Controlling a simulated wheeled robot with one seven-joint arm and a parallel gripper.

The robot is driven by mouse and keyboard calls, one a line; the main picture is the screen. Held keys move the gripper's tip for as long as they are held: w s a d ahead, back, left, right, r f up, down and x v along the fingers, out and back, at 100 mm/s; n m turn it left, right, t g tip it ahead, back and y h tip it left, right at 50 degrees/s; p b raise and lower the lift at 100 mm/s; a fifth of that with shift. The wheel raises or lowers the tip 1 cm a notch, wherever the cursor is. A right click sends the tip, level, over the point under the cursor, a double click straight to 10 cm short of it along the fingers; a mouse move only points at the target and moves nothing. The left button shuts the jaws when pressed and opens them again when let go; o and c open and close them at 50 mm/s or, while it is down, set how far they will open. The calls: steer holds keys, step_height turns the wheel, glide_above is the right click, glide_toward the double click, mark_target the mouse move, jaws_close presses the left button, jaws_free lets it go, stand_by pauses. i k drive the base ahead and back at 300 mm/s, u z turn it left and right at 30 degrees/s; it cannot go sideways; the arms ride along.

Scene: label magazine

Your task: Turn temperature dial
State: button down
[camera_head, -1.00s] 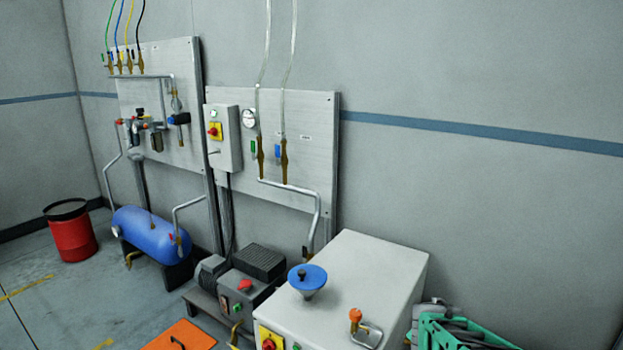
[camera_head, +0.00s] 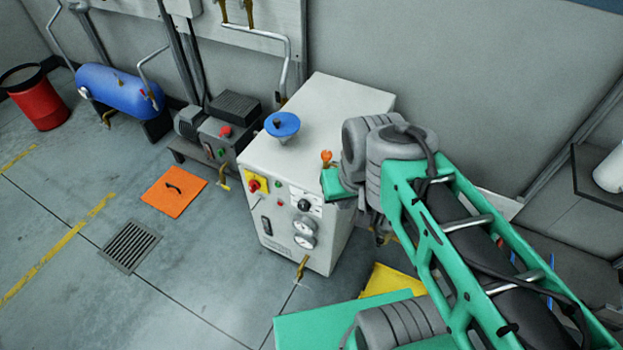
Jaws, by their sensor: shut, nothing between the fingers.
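The white cabinet (camera_head: 353,98) stands against the wall in the middle of the view, and its front control panel faces me. A dark round knob (camera_head: 304,205) on a white plate sits at the upper right of that front; it looks like the temperature dial. Its markings are too small to read. My green and grey arm (camera_head: 440,225) reaches in from the lower right, its bent joint just right of the cabinet. A green part of it is near the panel's upper right corner. I cannot make out my gripper's fingers; nothing is seen touching the knob.
The panel also bears a red knob on a yellow plate (camera_head: 263,183) and round gauges (camera_head: 305,227). A blue funnel (camera_head: 282,124) and an orange-handled valve (camera_head: 326,157) are on top. An orange floor plate (camera_head: 174,191) and a drain grate (camera_head: 129,246) lie left; the floor there is open.

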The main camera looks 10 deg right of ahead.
mark_target(304, 205)
steer(key=z, duration=0.05)
steer(key=k, duration=1.1)
steer(key=u, duration=1.25)
steer(key=i, duration=1.45)
steer(key=z, duration=0.25)
